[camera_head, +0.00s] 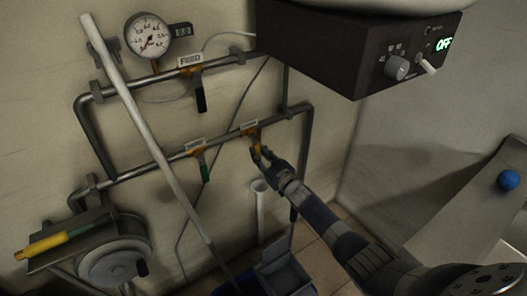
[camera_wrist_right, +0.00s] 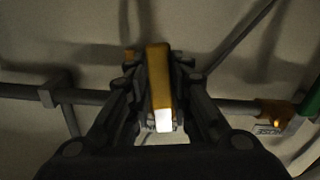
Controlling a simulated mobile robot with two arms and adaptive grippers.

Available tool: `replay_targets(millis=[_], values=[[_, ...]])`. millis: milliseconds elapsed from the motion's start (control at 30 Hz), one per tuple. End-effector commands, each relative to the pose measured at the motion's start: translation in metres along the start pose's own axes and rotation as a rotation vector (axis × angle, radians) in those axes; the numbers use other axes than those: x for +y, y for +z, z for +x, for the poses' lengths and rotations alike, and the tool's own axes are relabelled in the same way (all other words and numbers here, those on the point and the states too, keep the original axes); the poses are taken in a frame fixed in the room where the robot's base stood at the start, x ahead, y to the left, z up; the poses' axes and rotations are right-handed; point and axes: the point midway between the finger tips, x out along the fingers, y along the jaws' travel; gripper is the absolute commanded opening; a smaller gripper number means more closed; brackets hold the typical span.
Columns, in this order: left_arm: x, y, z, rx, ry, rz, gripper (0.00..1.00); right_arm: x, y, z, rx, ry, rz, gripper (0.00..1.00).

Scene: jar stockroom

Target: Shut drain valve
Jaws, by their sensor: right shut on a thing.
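A valve with a yellow-orange lever (camera_head: 255,140) sits on the middle pipe, under a small label too blurred to read. My right gripper (camera_head: 262,157) is at this lever, its arm coming in from the lower right. In the right wrist view the fingers (camera_wrist_right: 158,100) are shut on the yellow-orange lever (camera_wrist_right: 158,75), which has a white end and lies across the pipe. My left gripper is not in view.
A valve labelled FEED with a black handle (camera_head: 201,101) and a gauge (camera_head: 149,35) are on the upper pipe. A pale pole (camera_head: 150,140) crosses in front of the pipes. A control box (camera_head: 360,50) reading OFF hangs above my arm. A white tube (camera_head: 260,210) stands below the gripper.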

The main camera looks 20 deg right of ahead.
Motion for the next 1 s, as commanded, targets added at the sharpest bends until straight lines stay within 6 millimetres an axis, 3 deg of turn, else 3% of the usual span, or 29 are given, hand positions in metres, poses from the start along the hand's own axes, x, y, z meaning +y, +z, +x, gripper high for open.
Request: replay_targets(millis=[400,900,933,1000], values=[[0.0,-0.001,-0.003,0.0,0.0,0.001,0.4,-0.011,0.001,-0.001,-0.003,0.0,0.157,0.0],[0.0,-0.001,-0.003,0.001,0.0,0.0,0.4,-0.013,0.001,-0.001,-0.003,0.0,0.177,0.0],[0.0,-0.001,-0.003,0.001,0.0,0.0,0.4,-0.013,0.001,-0.001,-0.003,0.0,0.177,0.26],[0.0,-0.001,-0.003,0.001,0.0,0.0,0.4,-0.013,0.001,-0.001,-0.003,-0.001,0.175,0.4]])
